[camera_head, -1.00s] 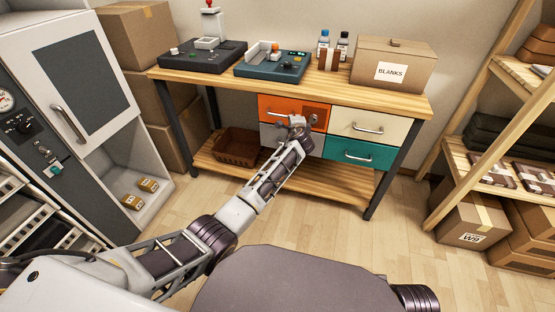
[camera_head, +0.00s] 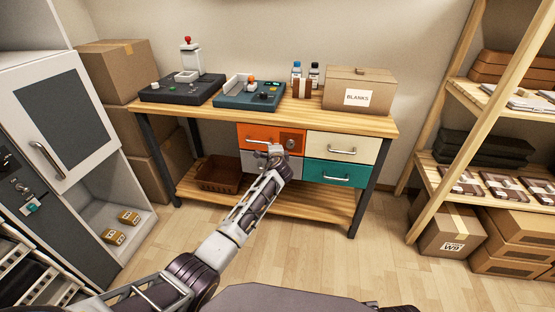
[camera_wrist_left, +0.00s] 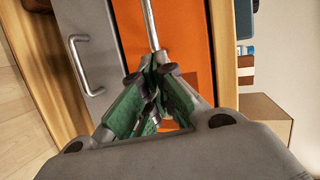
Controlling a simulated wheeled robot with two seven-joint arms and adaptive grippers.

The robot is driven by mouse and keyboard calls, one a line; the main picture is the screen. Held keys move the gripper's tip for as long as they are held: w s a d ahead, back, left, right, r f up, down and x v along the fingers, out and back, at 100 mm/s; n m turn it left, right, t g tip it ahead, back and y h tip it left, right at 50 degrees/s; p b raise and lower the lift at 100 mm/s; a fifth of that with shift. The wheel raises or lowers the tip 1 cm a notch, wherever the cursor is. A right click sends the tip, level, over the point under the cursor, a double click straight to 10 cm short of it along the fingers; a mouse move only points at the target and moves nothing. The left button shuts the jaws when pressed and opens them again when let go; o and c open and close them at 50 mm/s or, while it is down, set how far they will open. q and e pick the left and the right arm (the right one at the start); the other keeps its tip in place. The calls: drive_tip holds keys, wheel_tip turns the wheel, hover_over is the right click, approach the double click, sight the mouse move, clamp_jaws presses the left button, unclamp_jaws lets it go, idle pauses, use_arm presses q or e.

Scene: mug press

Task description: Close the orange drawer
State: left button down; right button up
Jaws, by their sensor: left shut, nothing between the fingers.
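The orange drawer (camera_head: 258,133) is at the upper left of the drawer block under the workbench. Its front looks about level with the cream drawer beside it. Its metal handle (camera_head: 257,142) shows left of my left gripper (camera_head: 275,151), which is shut and empty in front of the drawer's lower part. In the left wrist view the orange front (camera_wrist_left: 190,40) fills the middle, and the handle (camera_wrist_left: 149,20) ends close to the closed fingertips (camera_wrist_left: 155,66). I cannot tell whether they touch. My right gripper is not in view.
A grey drawer (camera_wrist_left: 88,40) lies below the orange one, with cream (camera_head: 340,147) and teal (camera_head: 340,173) drawers to the right. The workbench (camera_head: 330,118) carries two devices, bottles and a cardboard box. A brown crate (camera_head: 219,172) sits on its lower shelf. Floor in front is clear.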

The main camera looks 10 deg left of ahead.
use_arm(q)
drive_tip(key=p+v, duration=0.3)
drive_tip(key=v, duration=0.8)
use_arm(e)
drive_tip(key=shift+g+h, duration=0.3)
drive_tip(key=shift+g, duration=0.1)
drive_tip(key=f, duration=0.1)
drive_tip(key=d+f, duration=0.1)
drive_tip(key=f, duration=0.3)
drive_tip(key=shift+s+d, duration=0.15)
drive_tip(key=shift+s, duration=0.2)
use_arm(q)
drive_tip(key=shift+f, duration=0.1)
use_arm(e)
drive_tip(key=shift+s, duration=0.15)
